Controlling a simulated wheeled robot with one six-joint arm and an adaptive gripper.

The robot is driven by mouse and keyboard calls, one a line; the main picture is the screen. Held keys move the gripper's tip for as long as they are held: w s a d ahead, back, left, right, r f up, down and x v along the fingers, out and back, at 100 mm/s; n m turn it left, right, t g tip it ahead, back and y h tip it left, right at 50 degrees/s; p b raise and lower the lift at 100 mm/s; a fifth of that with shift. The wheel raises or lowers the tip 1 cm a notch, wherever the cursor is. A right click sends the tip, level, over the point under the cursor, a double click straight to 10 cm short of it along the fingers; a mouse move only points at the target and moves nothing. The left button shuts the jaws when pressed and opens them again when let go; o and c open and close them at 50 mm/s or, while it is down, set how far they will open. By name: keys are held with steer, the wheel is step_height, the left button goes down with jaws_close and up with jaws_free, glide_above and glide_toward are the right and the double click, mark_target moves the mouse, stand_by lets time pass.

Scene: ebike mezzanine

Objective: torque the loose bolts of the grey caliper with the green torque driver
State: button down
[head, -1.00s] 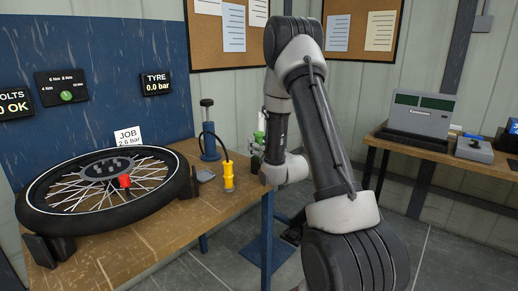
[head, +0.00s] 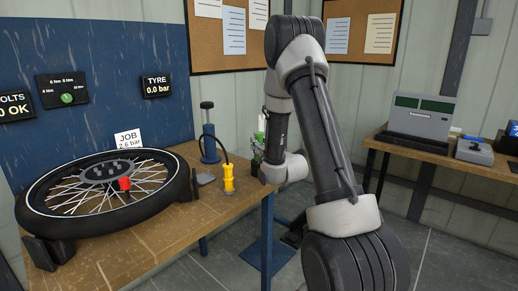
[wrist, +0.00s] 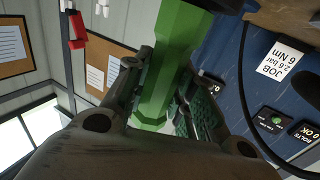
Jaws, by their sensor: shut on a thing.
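My gripper (wrist: 165,100) is shut on the green torque driver (wrist: 168,60), whose faceted green body fills the middle of the wrist view between the fingers. In the head view my gripper (head: 258,150) is small and partly hidden by my arm, at the right end of the bench, with a bit of the green driver (head: 262,124) showing above it. The driver's tip cannot be made out. I cannot clearly pick out the grey caliper or its bolts in either view.
A spoked wheel (head: 60,222) lies on the wooden bench (head: 150,238), with a red part (head: 124,184) on it. A yellow tool (head: 228,178) and a blue pump (head: 209,140) stand near my gripper. A dial panel (head: 60,88) hangs on the blue board.

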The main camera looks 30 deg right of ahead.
step_height(320, 180, up, 16)
stand_by(0.9)
steer(key=shift+s, duration=0.1)
